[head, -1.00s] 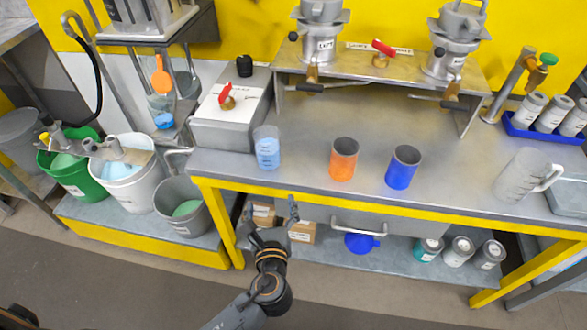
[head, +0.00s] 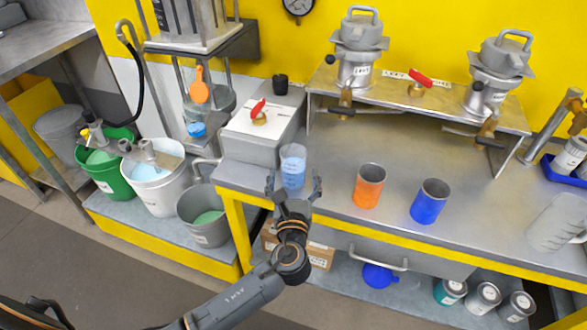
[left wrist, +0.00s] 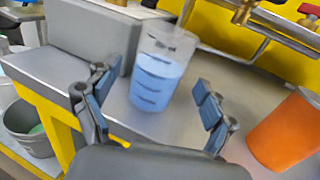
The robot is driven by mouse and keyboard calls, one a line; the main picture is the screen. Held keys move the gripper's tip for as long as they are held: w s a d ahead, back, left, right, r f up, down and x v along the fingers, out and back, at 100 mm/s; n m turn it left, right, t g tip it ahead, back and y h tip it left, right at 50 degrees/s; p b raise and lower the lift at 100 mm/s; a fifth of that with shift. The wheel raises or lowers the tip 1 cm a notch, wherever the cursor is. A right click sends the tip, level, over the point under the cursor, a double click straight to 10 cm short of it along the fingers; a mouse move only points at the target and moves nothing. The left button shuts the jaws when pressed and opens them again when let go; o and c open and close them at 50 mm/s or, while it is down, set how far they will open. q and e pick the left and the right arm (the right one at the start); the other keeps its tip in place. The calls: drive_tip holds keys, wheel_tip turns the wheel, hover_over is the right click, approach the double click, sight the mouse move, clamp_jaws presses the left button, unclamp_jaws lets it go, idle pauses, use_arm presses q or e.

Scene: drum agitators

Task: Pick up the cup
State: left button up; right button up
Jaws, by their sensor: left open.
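A clear cup with pale blue contents (head: 293,168) stands upright near the left front edge of the metal bench. It also shows in the left wrist view (left wrist: 158,72). An orange cup (head: 368,186) and a blue cup (head: 430,202) stand to its right. My left gripper (head: 294,186) is open, with its fingers on either side of the clear cup's near side as seen from the head. In the left wrist view the clear cup stands beyond and between the two fingers (left wrist: 155,105), with gaps on both sides. My right gripper is not in view.
A grey box with a red valve handle (head: 262,130) stands just behind and left of the clear cup. A metal stand (head: 425,110) with two dispensers is at the back. A clear jug (head: 556,226) is at the right. Buckets stand at the left.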

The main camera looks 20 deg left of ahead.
sight(293, 175)
use_arm(q)
drive_tip(key=x, duration=0.3)
drive_tip(key=shift+w+a+f, duration=0.1)
drive_tip(key=shift+w+f, duration=0.05)
drive_tip(key=shift+w, duration=0.05)
drive_tip(key=shift+c, duration=0.2)
drive_tip(key=c, duration=1.3)
drive_tip(key=shift+r, duration=0.25)
drive_tip(key=shift+c, duration=0.2)
